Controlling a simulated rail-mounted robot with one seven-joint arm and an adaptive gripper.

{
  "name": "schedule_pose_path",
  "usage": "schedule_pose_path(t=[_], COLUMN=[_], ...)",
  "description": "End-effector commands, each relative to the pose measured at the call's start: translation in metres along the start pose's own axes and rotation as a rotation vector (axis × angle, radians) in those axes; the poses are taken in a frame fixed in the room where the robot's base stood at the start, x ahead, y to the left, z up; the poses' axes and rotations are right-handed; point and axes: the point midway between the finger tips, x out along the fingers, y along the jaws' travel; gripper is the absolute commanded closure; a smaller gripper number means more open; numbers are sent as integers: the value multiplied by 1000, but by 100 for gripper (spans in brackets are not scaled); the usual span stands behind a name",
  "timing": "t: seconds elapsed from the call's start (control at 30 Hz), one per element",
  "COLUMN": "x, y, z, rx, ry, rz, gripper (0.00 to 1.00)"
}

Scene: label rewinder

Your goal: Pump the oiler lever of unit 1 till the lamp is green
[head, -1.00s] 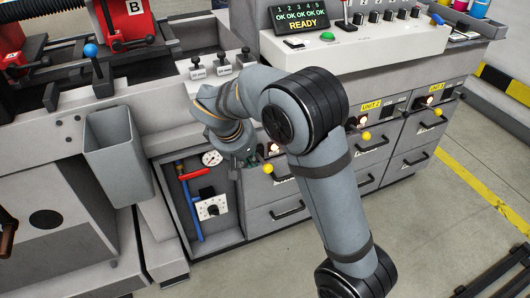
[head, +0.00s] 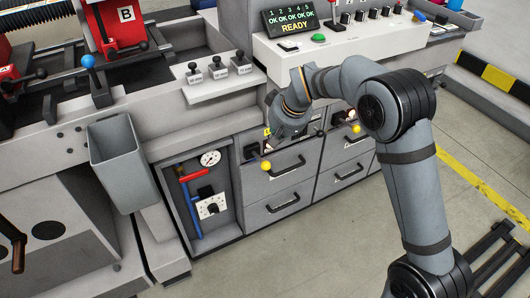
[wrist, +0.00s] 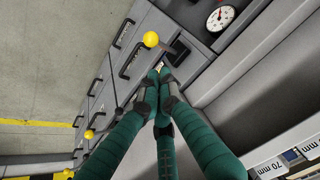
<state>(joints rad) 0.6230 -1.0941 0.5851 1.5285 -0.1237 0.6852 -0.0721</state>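Unit 1's oiler lever ends in a yellow knob (head: 266,165) on the leftmost drawer front, beside the gauge cabinet. In the wrist view the same yellow knob (wrist: 151,39) stands just beyond my fingertips, slightly left. My gripper (wrist: 160,74) has dark green fingers whose grey tips come together; it looks shut, with nothing seen held between them. The gripper appears apart from the knob. Unit 1's lamp is hidden or too small to tell its colour.
Unit 2's yellow knob (head: 357,129) is to the right. A pressure gauge (head: 209,158) and red-handled pipes sit in the open cabinet to the left. A grey bin (head: 113,150) hangs further left. The console display (head: 290,20) reads READY. Free floor lies in front of the drawers.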

Motion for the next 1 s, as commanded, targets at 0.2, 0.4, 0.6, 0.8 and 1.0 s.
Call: schedule_pose_path(t=[0.2,0.4,0.6,0.8,1.0], x=[-3,-3,-2,19,59], y=[-11,-10,-10,-11,-13], z=[-31,-30,-30,-31,-35], rx=[-74,-89,-88,-88,-89], ry=[107,106,104,100,100], rz=[-36,-34,-34,-34,-34], gripper=[100,100,100,100,100])
